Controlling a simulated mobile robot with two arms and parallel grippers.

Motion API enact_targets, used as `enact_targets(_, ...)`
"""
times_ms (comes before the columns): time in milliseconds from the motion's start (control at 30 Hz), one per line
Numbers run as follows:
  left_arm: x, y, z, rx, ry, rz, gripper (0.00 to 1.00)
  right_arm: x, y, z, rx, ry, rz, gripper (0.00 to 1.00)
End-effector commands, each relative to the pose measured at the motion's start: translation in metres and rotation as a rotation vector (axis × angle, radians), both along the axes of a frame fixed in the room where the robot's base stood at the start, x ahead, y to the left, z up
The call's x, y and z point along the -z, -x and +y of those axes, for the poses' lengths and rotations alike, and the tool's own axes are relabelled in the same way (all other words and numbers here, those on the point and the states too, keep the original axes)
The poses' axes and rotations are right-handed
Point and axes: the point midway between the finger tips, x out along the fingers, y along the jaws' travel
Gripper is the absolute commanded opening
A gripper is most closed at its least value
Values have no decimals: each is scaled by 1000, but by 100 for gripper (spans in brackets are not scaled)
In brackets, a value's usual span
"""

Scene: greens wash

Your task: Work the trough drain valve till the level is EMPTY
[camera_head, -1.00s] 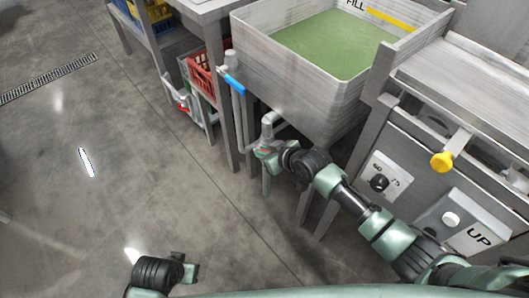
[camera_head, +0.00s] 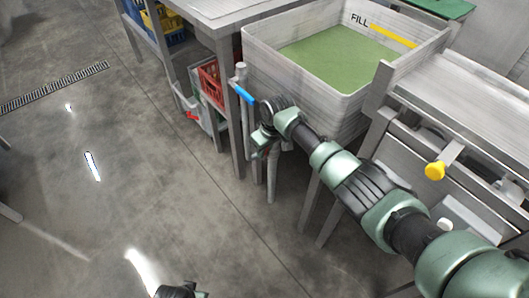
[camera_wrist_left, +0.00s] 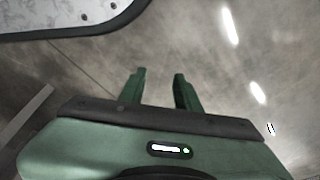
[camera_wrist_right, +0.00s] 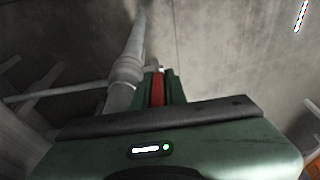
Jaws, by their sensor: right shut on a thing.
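The trough (camera_head: 300,82) is a pale grey basin holding green water (camera_head: 340,55). The word FILL and a yellow stripe (camera_head: 393,36) are on its inner wall, above the water. My right gripper (camera_head: 262,143) is below the trough's near corner, by the drain pipe, which my arm partly hides. In the right wrist view, it (camera_wrist_right: 158,75) is shut on a red valve handle (camera_wrist_right: 158,90) beside a grey pipe (camera_wrist_right: 130,65). My left gripper (camera_wrist_left: 158,74) is open and empty over the floor, barely showing at the head view's bottom edge.
A blue-handled valve (camera_head: 243,93) stands on a pipe left of the trough. A red crate (camera_head: 211,83) sits on the lower shelf of a bench. A yellow knob (camera_head: 435,170) sticks out at right. The floor at left is clear apart from a drain grate (camera_head: 55,86).

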Motion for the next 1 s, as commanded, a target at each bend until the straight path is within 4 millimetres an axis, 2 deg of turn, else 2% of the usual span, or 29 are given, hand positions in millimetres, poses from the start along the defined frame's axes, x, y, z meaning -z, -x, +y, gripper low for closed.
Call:
enact_targets(300,-28,-15,-2,-3,2,-18,33,1,2,-1,0,65,89,0)
enact_targets(833,-35,-17,-2,-4,2,-21,33,1,3,-1,0,75,103,0)
enact_targets(867,-35,-17,-2,-4,2,-21,33,1,3,-1,0,75,103,21)
enact_targets(900,-35,-17,-2,-4,2,-21,33,1,3,-1,0,75,103,32)
enact_targets(1000,-35,-18,-2,-4,2,-22,33,1,2,-1,0,74,102,35)
